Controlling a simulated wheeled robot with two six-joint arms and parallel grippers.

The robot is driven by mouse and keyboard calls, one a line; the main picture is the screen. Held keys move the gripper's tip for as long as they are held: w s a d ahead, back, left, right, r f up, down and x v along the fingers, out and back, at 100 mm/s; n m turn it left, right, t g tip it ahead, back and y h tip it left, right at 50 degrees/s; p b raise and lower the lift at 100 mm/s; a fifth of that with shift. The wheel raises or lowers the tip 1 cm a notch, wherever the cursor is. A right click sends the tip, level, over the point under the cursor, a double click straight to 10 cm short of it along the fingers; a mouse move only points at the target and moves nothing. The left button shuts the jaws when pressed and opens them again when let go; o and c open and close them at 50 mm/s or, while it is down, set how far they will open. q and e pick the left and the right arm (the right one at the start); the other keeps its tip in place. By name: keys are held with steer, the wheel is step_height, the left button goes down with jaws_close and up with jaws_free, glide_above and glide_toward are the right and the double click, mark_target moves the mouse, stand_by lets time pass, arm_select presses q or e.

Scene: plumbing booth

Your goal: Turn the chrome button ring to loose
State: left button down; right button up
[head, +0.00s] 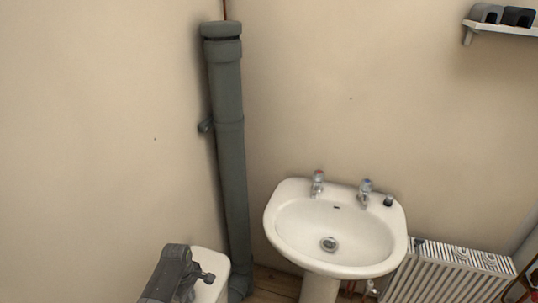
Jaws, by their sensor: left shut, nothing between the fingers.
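My left gripper (203,279) is at the bottom left, dark grey and shut, with nothing seen in it. It is over or beside a white box-shaped fixture (219,262), which looks like a cistern; whether it touches the top cannot be told. I cannot make out a chrome button ring on this fixture; my gripper and arm cover much of its top, and the frame's edge cuts it off. My right gripper is not in view.
A grey soil pipe (229,150) stands in the corner behind the fixture. A white basin (275,222) with two taps and a small dark object (388,200) on its rim stands right of it. A radiator (450,278) and a wall shelf (495,29) are farther right.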

arm_select(q)
steer(key=shift+w, duration=0.75)
steer(key=shift+d, duration=0.5)
step_height(320, 180, up, 6)
steer(key=p, duration=0.6)
steer(key=shift+f, duration=0.1)
